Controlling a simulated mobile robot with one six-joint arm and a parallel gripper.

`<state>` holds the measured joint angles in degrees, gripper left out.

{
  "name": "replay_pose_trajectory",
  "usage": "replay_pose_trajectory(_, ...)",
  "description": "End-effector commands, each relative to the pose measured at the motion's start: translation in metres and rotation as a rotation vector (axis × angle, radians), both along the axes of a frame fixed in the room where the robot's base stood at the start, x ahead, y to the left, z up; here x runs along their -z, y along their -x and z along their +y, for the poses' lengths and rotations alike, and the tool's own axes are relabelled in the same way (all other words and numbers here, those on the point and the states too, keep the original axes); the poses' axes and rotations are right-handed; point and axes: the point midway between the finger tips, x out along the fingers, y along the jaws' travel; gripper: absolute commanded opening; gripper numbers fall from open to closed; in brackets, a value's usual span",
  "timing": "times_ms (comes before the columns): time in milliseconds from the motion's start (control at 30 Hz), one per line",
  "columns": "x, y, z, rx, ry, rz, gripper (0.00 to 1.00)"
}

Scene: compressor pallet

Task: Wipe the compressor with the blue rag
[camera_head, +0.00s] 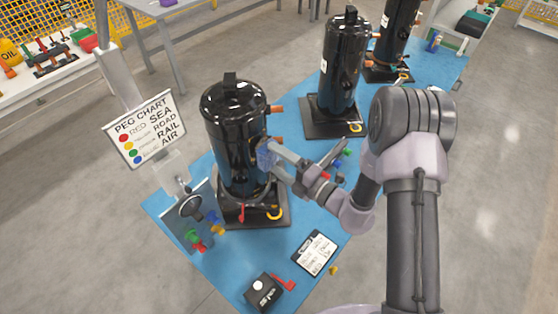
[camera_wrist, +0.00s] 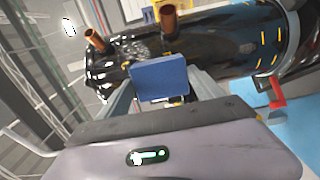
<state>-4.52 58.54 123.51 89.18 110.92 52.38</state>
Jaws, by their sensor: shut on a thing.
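The nearest black compressor (camera_head: 233,135) stands upright on a dark base on the blue pallet top (camera_head: 300,205). In the wrist view the compressor (camera_wrist: 225,45) lies across the picture, its copper stubs (camera_wrist: 170,20) at the upper left. My gripper (camera_head: 270,155) is at the compressor's right side, at about mid-height. It is shut on the blue rag (camera_head: 264,158), which shows as a flat blue block between the fingers in the wrist view (camera_wrist: 159,78). The rag is against or very close to the compressor's side; I cannot tell if it touches.
A second black compressor (camera_head: 340,65) and a third (camera_head: 396,30) stand farther back. A peg chart sign (camera_head: 145,128) stands at the left. A clipboard (camera_head: 314,252) and a black box (camera_head: 264,291) lie at the front. Coloured pegs (camera_head: 196,240) sit at the left edge.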

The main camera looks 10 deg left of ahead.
Motion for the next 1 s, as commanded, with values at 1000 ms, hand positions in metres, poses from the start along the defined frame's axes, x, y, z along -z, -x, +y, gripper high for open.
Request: replay_pose_trajectory(1000, -0.017, -0.007, 0.013, -0.001, 0.001, -0.001, 0.44)
